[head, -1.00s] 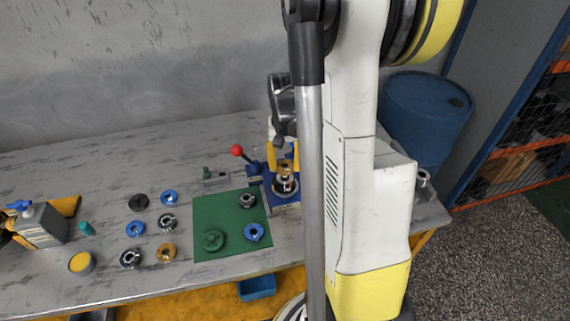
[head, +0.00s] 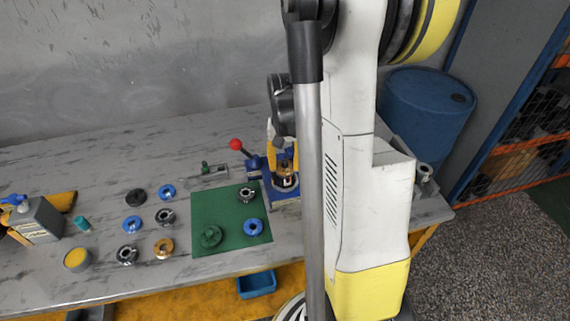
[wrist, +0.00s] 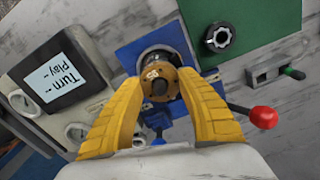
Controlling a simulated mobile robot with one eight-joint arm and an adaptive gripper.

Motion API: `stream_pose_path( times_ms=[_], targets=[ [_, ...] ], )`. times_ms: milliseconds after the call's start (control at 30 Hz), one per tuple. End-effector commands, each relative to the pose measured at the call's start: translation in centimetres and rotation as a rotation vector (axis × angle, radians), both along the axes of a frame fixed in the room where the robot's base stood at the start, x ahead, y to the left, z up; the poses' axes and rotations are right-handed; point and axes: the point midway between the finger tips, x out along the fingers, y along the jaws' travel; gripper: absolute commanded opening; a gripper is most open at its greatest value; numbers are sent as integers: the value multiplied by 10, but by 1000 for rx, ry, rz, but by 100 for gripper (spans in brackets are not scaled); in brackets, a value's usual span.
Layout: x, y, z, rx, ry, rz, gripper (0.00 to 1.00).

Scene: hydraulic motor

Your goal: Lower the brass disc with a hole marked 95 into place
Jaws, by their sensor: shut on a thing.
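My gripper (wrist: 161,84) is shut on the brass disc (wrist: 158,74), with its yellow fingers on both sides of the rim. The disc has a dark centre hole and small dark marks; I cannot read the number. It is over a round seat with a metallic rim (wrist: 158,56) on the blue fixture (wrist: 130,57). In the head view, the gripper (head: 283,160) and the blue fixture (head: 285,193) are partly hidden by my arm. I cannot tell whether the disc touches the seat.
A red-knobbed lever (wrist: 264,117) sticks out beside the fixture. A green mat (head: 215,215) to its left in the head view bears several parts. A small vise (head: 212,170) stands behind the mat. A display unit (wrist: 62,78) is close by in the wrist view.

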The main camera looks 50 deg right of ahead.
Motion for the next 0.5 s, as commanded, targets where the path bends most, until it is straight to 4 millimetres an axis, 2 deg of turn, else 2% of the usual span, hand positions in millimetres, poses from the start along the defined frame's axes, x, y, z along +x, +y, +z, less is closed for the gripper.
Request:
stream_pose_path(
  times_ms=[500],
  targets=[
    [0, 0, -9, 0, 0, 0, 5]
  ],
)
